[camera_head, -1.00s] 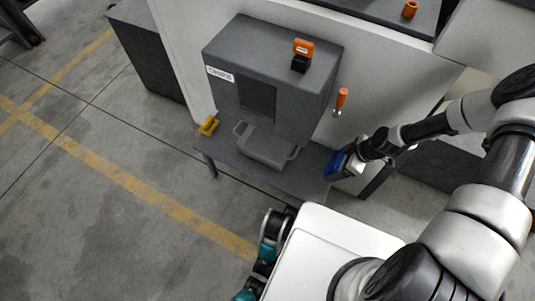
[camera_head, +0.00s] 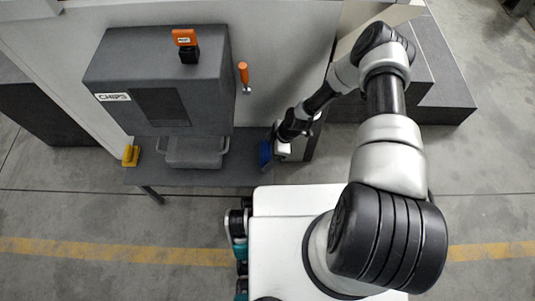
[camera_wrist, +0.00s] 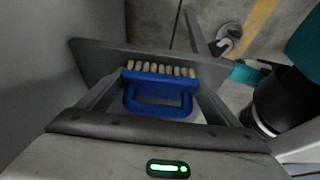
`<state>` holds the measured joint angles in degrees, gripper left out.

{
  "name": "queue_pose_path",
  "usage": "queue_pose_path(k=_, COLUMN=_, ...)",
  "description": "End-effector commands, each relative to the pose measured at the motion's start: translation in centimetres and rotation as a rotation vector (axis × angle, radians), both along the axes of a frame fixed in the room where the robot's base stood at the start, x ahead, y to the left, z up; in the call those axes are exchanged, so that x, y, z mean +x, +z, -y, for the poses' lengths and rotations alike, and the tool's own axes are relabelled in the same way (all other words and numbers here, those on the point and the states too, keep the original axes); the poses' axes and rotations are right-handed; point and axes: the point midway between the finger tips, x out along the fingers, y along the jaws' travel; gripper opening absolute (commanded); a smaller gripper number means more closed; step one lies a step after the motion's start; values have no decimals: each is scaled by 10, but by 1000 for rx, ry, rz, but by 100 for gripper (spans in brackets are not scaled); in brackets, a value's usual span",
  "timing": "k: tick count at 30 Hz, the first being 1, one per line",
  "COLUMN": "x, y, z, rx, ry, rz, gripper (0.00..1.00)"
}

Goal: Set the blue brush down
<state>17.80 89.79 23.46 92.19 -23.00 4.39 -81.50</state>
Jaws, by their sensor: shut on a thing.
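The blue brush (camera_wrist: 160,82) is between the two fingers of my gripper (camera_wrist: 155,95) in the wrist view. Its pale bristles (camera_wrist: 160,69) point away from the palm, toward the grey shelf. In the head view the blue brush (camera_head: 265,153) shows at the right end of the grey shelf (camera_head: 205,177), with my gripper (camera_head: 272,152) on it. My gripper is shut on the brush. I cannot tell whether the bristles touch the shelf.
A grey machine (camera_head: 160,85) labelled CHIPS stands over the shelf, with a grey bin (camera_head: 195,152) in front. A yellow object (camera_head: 131,156) lies at the shelf's left end. An orange handle (camera_head: 243,73) sticks out right of the machine. Shelf between bin and brush looks clear.

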Motion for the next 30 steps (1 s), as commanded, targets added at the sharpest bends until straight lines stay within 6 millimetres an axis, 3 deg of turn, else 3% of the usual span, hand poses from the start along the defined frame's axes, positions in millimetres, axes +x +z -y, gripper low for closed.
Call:
queue_pose_path(k=12, x=0, y=-8, z=0, rx=0, ry=0, rz=1, gripper=61)
queue_pose_path(k=13, x=0, y=-7, z=0, rx=0, ry=0, rz=1, gripper=90)
queue_pose_path(k=15, x=0, y=-7, z=0, rx=0, ry=0, rz=0, gripper=100)
queue_pose_path(k=25, x=1, y=0, z=1, rx=0, ry=-1, rz=1, gripper=100)
queue_pose_path(k=30, x=1, y=29, z=13, rx=-1, ry=-2, rz=2, gripper=100)
